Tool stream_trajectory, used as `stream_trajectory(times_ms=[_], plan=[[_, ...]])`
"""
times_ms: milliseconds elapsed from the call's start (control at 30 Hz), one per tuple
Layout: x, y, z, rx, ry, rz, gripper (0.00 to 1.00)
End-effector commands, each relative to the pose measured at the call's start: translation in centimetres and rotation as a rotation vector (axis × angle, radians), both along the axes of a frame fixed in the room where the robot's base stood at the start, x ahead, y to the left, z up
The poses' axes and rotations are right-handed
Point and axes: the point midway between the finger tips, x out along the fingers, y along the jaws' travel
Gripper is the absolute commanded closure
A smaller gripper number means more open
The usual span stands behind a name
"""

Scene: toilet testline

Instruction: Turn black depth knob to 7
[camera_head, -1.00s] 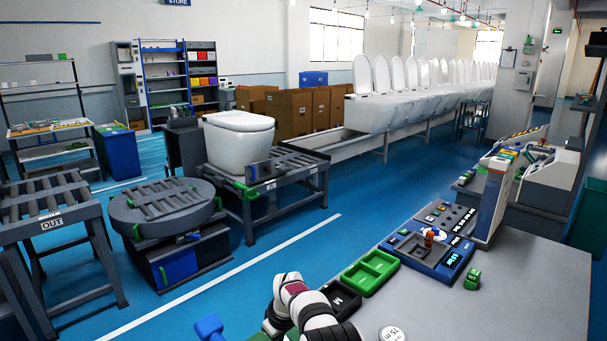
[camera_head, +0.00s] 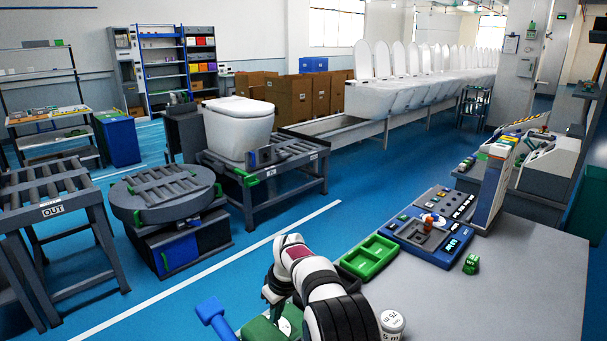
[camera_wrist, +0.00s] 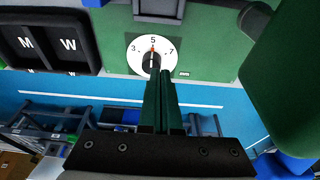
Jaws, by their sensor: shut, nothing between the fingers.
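The black depth knob (camera_wrist: 148,62) sits at the centre of a white dial (camera_wrist: 140,49) in the wrist view. The dial shows 3 on the left, 5 at the top and 7 on the right. The dial is on a green housing (camera_wrist: 205,60), which shows in the head view (camera_head: 258,329) partly behind my arm.
Black bins marked M and W (camera_wrist: 45,42) lie left of the dial in the wrist view. A green tray (camera_head: 368,257), blue control panel (camera_head: 430,238) and small green cube (camera_head: 471,264) are on the grey table (camera_head: 520,270). A blue handle-like part (camera_head: 213,312) is left of my arm.

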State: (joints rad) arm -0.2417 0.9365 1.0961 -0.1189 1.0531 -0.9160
Motion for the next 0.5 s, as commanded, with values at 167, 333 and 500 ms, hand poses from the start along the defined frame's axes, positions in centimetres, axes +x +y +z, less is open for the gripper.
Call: stream_trajectory(times_ms=[167,333,500], plan=[[0.8,-0.6,0.3,0.0,-0.001,-0.002,1.0],[2.2,-1.8,0.7,-0.001,0.001,0.0,1.0],[2.1,-1.7,-1.6,0.0,0.003,0.0,1.0]])
